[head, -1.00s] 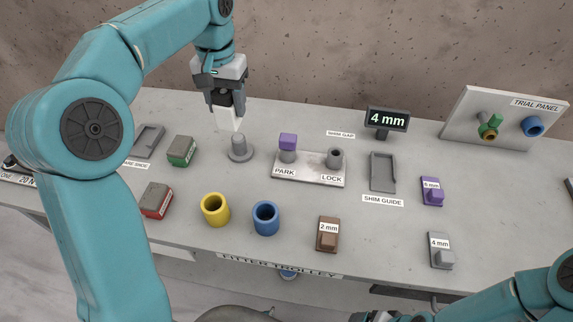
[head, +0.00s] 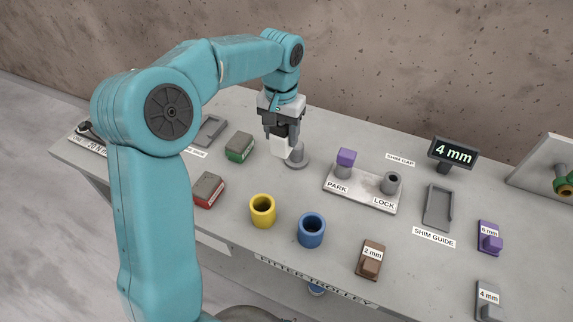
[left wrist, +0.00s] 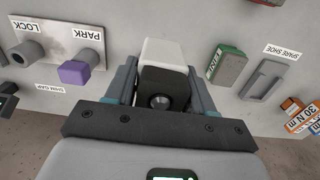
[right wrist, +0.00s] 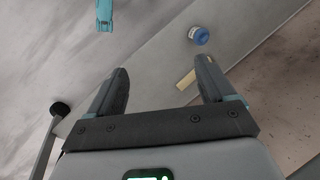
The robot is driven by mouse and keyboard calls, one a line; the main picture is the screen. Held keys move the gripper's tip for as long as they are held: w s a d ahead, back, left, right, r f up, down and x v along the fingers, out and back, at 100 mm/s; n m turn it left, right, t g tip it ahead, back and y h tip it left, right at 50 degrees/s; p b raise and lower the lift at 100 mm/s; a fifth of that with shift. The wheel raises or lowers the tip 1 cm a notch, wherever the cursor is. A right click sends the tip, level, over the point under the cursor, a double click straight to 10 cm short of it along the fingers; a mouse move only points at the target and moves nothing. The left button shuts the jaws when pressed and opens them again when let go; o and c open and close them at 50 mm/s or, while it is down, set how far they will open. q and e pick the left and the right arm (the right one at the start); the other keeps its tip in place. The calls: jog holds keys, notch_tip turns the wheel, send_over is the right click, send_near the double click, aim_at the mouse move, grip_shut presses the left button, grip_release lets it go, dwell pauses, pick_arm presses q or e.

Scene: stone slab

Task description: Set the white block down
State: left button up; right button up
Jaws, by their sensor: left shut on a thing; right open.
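The white block (head: 281,147) hangs from my left gripper (head: 282,135), which is shut on it. My right gripper (right wrist: 160,85) is open and empty in the right wrist view, and out of the head view.
A green-sided block (head: 240,146) stands left of the held block. The PARK/LOCK plate (head: 365,192) with a purple cap (head: 346,156) lies to the right. Bare slab lies between these things.

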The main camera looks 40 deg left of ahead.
pick_arm(q)
notch_tip(320, 180, down, 11)
jog(key=shift+f, duration=0.2)
jog(key=shift+s, duration=0.1)
jog(key=shift+f, duration=0.2)
jog(key=o, duration=1.2)
jog(key=shift+r, duration=0.1)
